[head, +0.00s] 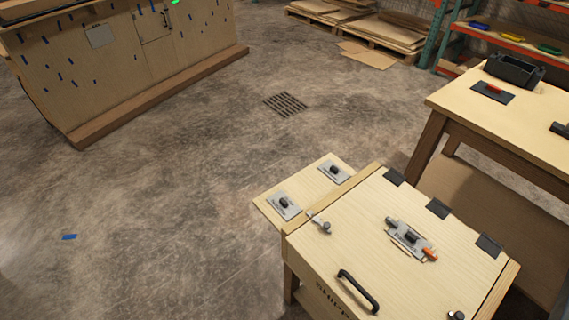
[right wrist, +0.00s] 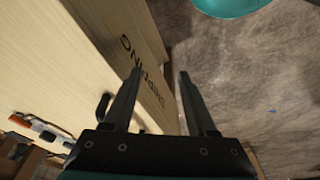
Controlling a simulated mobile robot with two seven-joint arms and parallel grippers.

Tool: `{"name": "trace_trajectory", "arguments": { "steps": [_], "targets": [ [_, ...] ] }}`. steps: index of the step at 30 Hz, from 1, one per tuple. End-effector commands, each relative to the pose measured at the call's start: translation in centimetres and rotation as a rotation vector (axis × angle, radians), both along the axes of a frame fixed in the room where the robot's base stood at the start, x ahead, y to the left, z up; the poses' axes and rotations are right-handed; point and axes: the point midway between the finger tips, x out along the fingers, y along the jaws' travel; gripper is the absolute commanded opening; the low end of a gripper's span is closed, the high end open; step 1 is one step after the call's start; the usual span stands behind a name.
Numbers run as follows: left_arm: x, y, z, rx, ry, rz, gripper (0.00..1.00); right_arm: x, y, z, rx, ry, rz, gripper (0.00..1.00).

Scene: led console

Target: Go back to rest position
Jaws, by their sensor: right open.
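My right gripper (right wrist: 158,76) shows in the right wrist view, with its two dark fingers apart and nothing between them. It is near the front of a light wooden box, whose front side (right wrist: 130,35) bears dark lettering. The box's lid (head: 345,238) shows in the head view, with a black handle (head: 358,290) near its front edge. Neither of my grippers shows in the head view, and my left gripper is in no frame.
A side shelf (head: 310,187) with two switch plates adjoins the box. A wooden table (head: 460,100) with a black bin (head: 514,70) stands at the right. A large wooden panel unit (head: 110,70) is at the far left. The concrete floor (head: 180,200) between is mostly clear.

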Motion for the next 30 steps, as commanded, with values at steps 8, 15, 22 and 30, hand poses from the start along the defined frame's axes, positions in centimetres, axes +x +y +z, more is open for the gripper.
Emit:
{"name": "trace_trajectory", "arguments": {
  "steps": [8, 15, 22, 30],
  "targets": [
    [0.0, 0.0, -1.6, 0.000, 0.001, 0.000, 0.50, -4.5, -0.6, -10.0, -0.006, 0.054, 0.010, 0.57],
    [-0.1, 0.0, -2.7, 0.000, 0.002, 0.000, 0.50, -10.0, -1.5, -16.4, -0.012, 0.094, 0.019, 0.57],
    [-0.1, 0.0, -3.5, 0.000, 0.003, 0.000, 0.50, -14.9, -2.5, -19.9, -0.016, 0.120, 0.026, 0.57],
    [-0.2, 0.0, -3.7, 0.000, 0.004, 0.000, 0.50, -16.9, -2.9, -20.8, -0.018, 0.129, 0.030, 0.57]
  ]
}}
